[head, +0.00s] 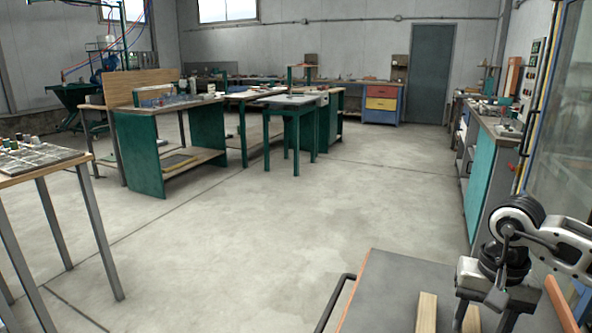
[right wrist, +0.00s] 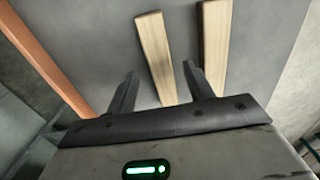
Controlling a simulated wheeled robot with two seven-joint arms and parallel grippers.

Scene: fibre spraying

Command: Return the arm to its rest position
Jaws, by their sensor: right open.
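My right arm (head: 520,235) comes in from the right edge of the head view, bent with its gripper (head: 484,312) hanging down over a grey-topped cart. In the right wrist view the gripper's two dark fingers (right wrist: 159,72) stand apart with nothing held between them. A pale wooden strip (right wrist: 157,50) shows behind the gap between the fingers, and a second strip (right wrist: 214,40) shows beyond the right-hand finger. I cannot tell how high the fingers are above the strips. My left arm and gripper are not in view.
The cart top (head: 395,285) has a dark handle (head: 335,305) on its left and an orange bar (right wrist: 45,60) along one side. A table with a gridded tray (head: 40,158) stands at left. Green workbenches (head: 138,155) stand further back. A cabinet (head: 483,185) lines the right. The middle floor is clear.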

